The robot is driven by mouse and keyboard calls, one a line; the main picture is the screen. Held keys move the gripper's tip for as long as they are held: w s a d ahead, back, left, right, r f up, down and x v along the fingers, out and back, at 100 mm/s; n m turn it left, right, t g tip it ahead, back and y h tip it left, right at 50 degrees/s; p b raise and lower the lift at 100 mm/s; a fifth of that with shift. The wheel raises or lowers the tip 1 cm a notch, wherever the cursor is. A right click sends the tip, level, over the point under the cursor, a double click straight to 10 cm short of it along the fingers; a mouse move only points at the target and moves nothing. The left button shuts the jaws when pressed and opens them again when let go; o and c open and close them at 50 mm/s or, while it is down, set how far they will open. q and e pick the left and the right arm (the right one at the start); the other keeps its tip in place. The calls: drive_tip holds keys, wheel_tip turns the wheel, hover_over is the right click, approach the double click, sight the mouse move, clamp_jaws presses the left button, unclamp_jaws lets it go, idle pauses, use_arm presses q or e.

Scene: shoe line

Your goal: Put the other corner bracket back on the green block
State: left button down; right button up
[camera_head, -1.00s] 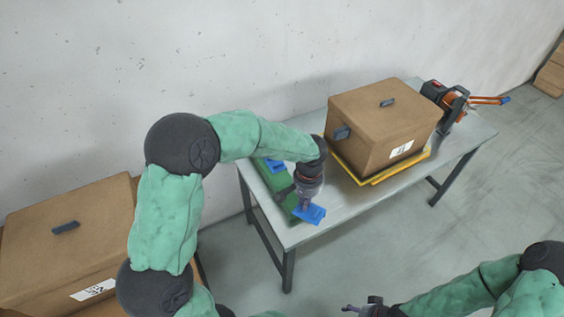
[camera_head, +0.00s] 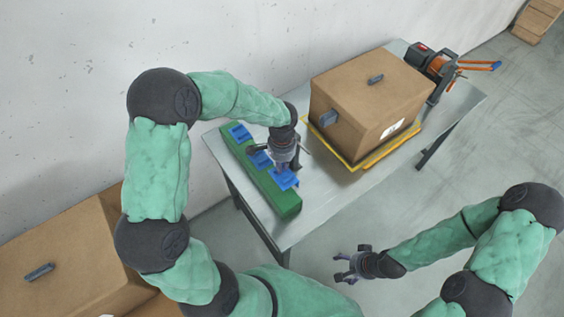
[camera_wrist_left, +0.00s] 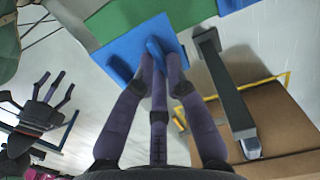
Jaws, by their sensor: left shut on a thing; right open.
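The green block (camera_head: 288,204) lies along the left part of the grey table. My right gripper (camera_head: 345,266) is open and empty, low in front of the table.
A brown box (camera_head: 365,105) stands on a yellow-edged base (camera_head: 344,158) right of the block. An orange and black tool (camera_head: 445,70) lies at the table's right end. Another brown box (camera_head: 65,250) is at lower left. Bare tabletop (camera_head: 325,190) lies between block and box.

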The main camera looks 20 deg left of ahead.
use_arm(q)
drive_tip(key=shift+f+b, duration=2.4)
drive_tip(key=shift+f, duration=1.1)
drive_tip(key=shift+f, duration=0.4)
drive_tip(key=c, duration=0.8)
unclamp_jaws()
drive_tip(key=shift+r, duration=0.1)
drive_tip(key=shift+r+p, duration=2.4)
drive_tip(key=shift+r, duration=1.05)
drive_tip(key=shift+f, duration=0.1)
